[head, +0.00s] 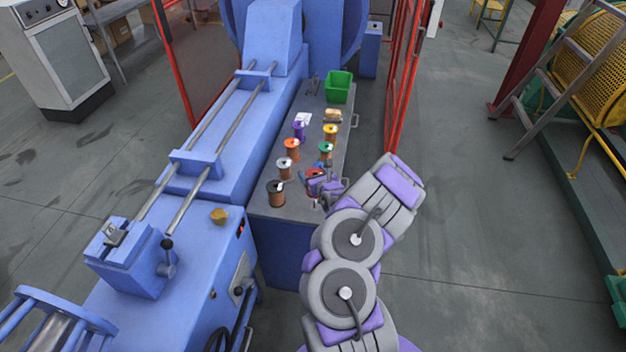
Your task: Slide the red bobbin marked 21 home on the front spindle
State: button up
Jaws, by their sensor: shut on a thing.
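The mark 21 is too small to read. I cannot make out the front spindle for certain. A blue cage-like frame with a pale shaft (52,325) shows at the lower left.
Several bobbins stand close by: a brown one (276,194), a white-topped one (284,167), an orange one (291,149), a green-topped one (326,150), and a yellow one (330,132). A green bin (338,86) stands at the far end. The blue machine (228,170) borders the bench's left side.

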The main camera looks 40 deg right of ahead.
jog(key=shift+r+p, duration=2.05)
jog(key=shift+r, duration=1.1)
jog(key=w+a+r+n+y, duration=0.2)
jog(key=w+a+r, duration=0.2)
jog(key=a+r, duration=0.55)
jog(key=w+a+r+n+y, duration=0.2)
jog(key=w+a+r+y, duration=0.15)
jog(key=a+r, duration=0.65)
jog(key=s+a+r+n+y, duration=0.1)
jog(key=s+a+r, duration=0.2)
jog(key=a+r, duration=0.2)
jog(key=s+a+r+n+y, duration=0.1)
jog(key=s+a+r, duration=0.3)
jog(key=a, duration=0.8)
jog(key=shift+a+r+n+y, duration=0.25)
jog(key=shift+r+n+y, duration=0.05)
jog(key=shift+r+y, duration=0.05)
